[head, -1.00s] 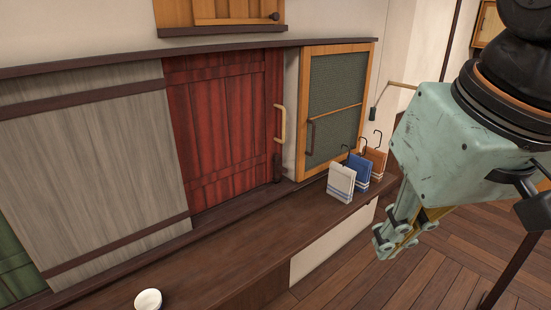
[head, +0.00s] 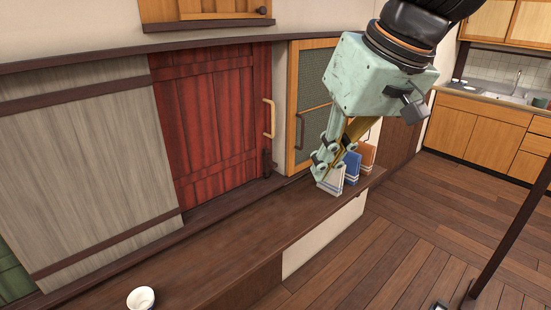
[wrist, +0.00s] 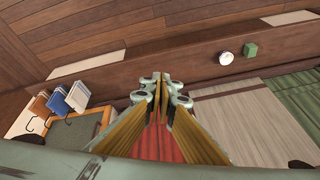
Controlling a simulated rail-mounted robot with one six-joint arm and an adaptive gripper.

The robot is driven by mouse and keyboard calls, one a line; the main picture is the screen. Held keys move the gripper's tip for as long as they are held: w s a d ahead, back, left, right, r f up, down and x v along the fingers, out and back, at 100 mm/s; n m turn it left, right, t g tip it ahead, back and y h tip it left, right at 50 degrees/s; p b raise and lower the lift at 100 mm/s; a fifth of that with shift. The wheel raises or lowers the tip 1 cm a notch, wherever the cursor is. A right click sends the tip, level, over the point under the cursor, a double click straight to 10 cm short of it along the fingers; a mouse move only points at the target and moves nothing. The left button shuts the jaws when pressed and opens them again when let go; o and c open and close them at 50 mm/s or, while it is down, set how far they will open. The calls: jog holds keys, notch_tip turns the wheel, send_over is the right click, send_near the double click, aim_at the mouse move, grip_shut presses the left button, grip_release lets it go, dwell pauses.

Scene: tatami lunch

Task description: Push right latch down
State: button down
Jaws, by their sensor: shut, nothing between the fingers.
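A red plank door (head: 215,120) stands at the wall, with a tan vertical handle (head: 270,117) on its right edge. A small dark latch (head: 267,163) sits below that handle at the door's lower right corner. My gripper (head: 318,172) is shut and empty, pointing down above the shelf, to the right of the latch and apart from it in the picture. It hides part of the green-panelled cabinet and the white item. In the wrist view, the shut fingers (wrist: 161,84) cover much of the red door (wrist: 158,146), and I cannot make out the latch.
A dark wooden ledge (head: 215,250) runs below the doors. White (head: 331,181), blue (head: 352,168) and orange (head: 367,156) upright items stand on it near my gripper. A grey sliding panel (head: 95,180) is left. A white cup (head: 141,298) is in front.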

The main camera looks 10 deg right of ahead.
jog(key=w+a+f+n+t+y, duration=0.1)
jog(key=w+f, duration=0.1)
jog(key=w, duration=1.4)
jog(key=w+a+f+n+y, duration=0.1)
jog(key=w+f+n, duration=0.15)
jog(key=w, duration=1.35)
jog(key=w+d+f+t, duration=0.1)
jog(key=w+d+f, duration=0.2)
jog(key=w+f, duration=0.6)
jog(key=w+d+f+t+p, duration=0.1)
jog(key=w+d+f, duration=0.2)
jog(key=w+f, duration=0.6)
jog(key=w, duration=0.8)
jog(key=shift+d+f+n+y, duration=0.2)
jog(key=shift+f+n+y, duration=0.1)
jog(key=shift+n, duration=0.05)
jog(key=shift+f, duration=0.1)
jog(key=p, duration=0.1)
send_over(270, 165)
jog(key=s+d, duration=0.2)
jog(key=d, duration=0.2)
jog(key=shift+f, duration=3.35)
jog(key=f, duration=0.4)
jog(key=shift+w+f, duration=0.1)
jog(key=shift+w, duration=0.1)
